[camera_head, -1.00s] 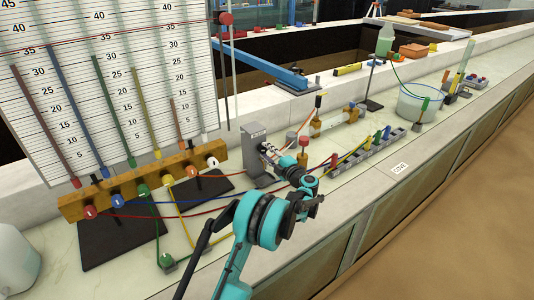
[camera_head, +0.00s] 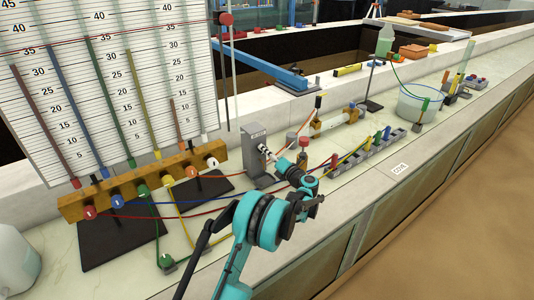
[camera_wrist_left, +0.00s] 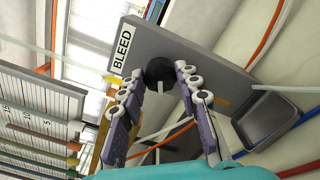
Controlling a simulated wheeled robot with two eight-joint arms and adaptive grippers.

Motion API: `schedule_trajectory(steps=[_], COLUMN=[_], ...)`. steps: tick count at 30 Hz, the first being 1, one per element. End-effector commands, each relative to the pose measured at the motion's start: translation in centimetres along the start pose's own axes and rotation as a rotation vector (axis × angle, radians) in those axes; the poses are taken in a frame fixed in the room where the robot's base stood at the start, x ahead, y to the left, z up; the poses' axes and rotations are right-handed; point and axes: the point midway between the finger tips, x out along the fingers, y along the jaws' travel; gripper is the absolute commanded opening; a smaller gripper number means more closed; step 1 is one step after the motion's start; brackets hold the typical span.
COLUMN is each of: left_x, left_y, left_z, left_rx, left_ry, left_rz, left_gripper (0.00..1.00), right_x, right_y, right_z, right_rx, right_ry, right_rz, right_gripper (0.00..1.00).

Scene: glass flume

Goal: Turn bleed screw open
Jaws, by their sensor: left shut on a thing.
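The bleed screw is a black round knob (camera_wrist_left: 159,71) with a pale pointer, on a grey upright bracket marked BLEED (camera_wrist_left: 192,62). In the head view the bracket (camera_head: 252,157) stands on the bench right of the manometer board. My left gripper (camera_head: 264,151) reaches it from the lower right. In the left wrist view the left gripper's (camera_wrist_left: 160,77) two fingers lie on either side of the knob and are shut on it. The pale pointer shows below the knob, between the fingers. My right gripper is not in view.
A wooden manifold (camera_head: 148,183) with coloured knobs and tubes sits left of the bracket. A grey tray (camera_wrist_left: 270,119) lies beside the bracket.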

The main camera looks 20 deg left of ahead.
Motion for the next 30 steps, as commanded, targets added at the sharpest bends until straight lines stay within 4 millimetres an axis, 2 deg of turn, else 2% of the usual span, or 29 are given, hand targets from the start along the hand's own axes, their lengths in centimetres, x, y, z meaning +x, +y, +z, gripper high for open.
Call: schedule_trajectory(steps=[9, 23, 24, 25, 26, 30], left_x=[0.01, 0.0, 0.0, 0.0, 0.0, 0.0], left_y=[-0.03, -0.04, -0.04, -0.04, -0.03, -0.02], left_z=[-0.12, -0.13, -0.13, -0.12, -0.11, -0.08], left_rx=[-0.091, -0.103, -0.103, -0.102, -0.102, -0.101], left_ry=[0.003, 0.003, 0.003, 0.003, 0.003, 0.002], left_rz=[0.0, -0.001, -0.001, -0.001, -0.001, 0.0], left_gripper=[0.04, 0.04, 0.4, 0.48, 0.53, 0.53], right_x=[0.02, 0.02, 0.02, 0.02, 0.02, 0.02], right_y=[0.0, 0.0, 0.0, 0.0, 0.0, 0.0], right_z=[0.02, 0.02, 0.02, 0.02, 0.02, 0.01], right_rx=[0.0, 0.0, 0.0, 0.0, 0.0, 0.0], right_ry=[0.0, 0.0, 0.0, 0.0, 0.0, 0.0], right_rz=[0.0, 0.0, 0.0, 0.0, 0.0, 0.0], right_gripper=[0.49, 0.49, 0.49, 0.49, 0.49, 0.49])
